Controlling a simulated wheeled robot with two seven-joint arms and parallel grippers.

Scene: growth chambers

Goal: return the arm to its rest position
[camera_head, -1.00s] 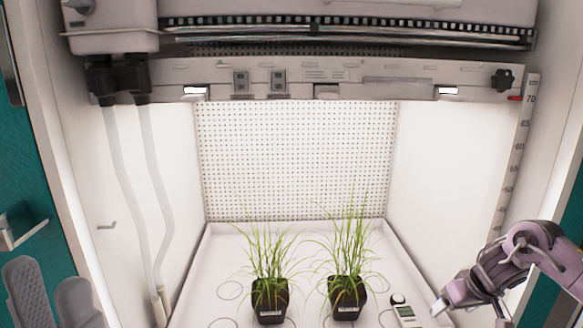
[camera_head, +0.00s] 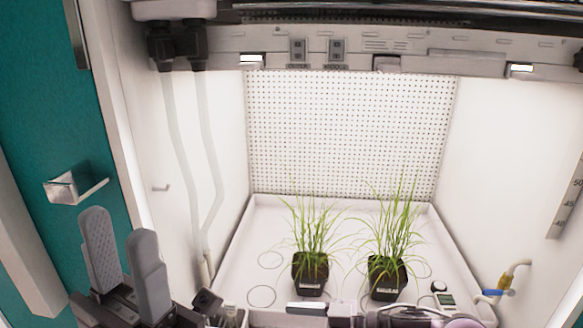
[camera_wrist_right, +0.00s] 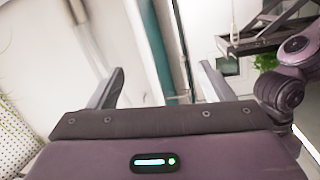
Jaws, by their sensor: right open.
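My left gripper (camera_head: 121,226) stands at the lower left of the head view, its two grey fingers upright, apart and empty, in front of the left wall and teal door. My right gripper (camera_wrist_right: 160,78) shows in the right wrist view with its fingers wide apart and nothing between them. Part of my right arm (camera_head: 405,317) crosses the bottom edge of the head view, in front of the chamber tray's front edge. Whether the right gripper's fingers show there is hard to tell.
Two potted grass plants, a left one (camera_head: 310,272) and a right one (camera_head: 387,278), stand in the white tray (camera_head: 228,262). A small meter (camera_head: 446,300) lies right of them. A blue-handled valve (camera_head: 496,292) is at the right wall. A door handle (camera_head: 75,188) juts out at left.

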